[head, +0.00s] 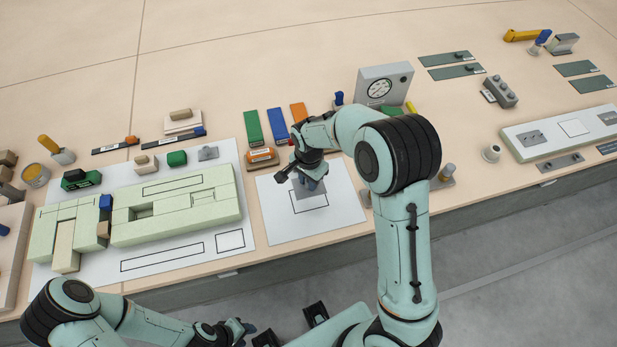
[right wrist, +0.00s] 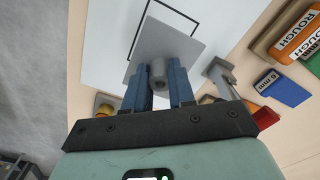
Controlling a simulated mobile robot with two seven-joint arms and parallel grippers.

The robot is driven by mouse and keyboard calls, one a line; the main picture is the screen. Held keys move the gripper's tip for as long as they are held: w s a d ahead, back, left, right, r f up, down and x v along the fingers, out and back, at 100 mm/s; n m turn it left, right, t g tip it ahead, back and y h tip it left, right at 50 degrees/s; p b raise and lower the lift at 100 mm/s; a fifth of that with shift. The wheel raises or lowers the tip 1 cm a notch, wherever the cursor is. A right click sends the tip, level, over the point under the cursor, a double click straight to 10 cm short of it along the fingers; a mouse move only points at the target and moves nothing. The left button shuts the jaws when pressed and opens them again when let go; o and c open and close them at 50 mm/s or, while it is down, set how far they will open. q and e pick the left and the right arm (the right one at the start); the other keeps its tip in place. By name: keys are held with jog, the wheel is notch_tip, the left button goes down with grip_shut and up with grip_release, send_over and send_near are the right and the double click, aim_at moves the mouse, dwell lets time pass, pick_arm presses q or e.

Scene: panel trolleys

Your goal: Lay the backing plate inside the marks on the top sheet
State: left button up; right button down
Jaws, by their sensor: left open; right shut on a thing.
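The backing plate (head: 299,188) is a grey square with a round knob (right wrist: 159,72) on its face. My right gripper (head: 312,184) is shut on the knob, its blue fingers (right wrist: 159,88) on either side of it. The plate is over the white top sheet (head: 345,215), partly covering the black outlined marks (head: 310,211). In the head view it reaches past the marks' far side, and part of the outline shows beyond it in the right wrist view. I cannot tell whether it touches the sheet. My left gripper (head: 243,329) is open and empty in front of the table.
A larger sheet with pale green blocks (head: 175,210) lies left of the top sheet. Green, blue and orange boxes (head: 276,126) and an orange-labelled block (head: 262,158) stand behind it. A white panel (head: 560,130) lies far right.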

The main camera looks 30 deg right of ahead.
notch_tip(320, 180, down, 4)
jog(key=shift+r+b, duration=0.1)
jog(key=shift+b, duration=0.9)
pick_arm(q)
jog(key=shift+s+f+b, duration=0.25)
jog(key=shift+s+f, duration=0.1)
jog(key=shift+f, duration=0.4)
jog(key=shift+s+f+b, duration=0.25)
jog(key=shift+s+f, duration=0.1)
jog(key=shift+f, duration=0.4)
jog(key=shift+s+f+b, duration=0.25)
jog(key=shift+s+f, duration=0.1)
jog(key=shift+f, duration=0.4)
pick_arm(e)
jog(key=shift+f, duration=1.25)
pick_arm(q)
jog(key=shift+s+f, duration=0.1)
jog(key=shift+f, duration=0.2)
pick_arm(e)
jog(key=shift+f, duration=0.5)
jog(key=c, duration=0.9)
grip_release()
jog(key=shift+o, duration=0.2)
pick_arm(q)
jog(key=shift+w+r+p, duration=0.3)
jog(key=shift+r+p, duration=0.2)
jog(key=shift+r, duration=0.35)
pick_arm(e)
notch_tip(320, 180, up, 13)
jog(key=shift+r, duration=0.2)
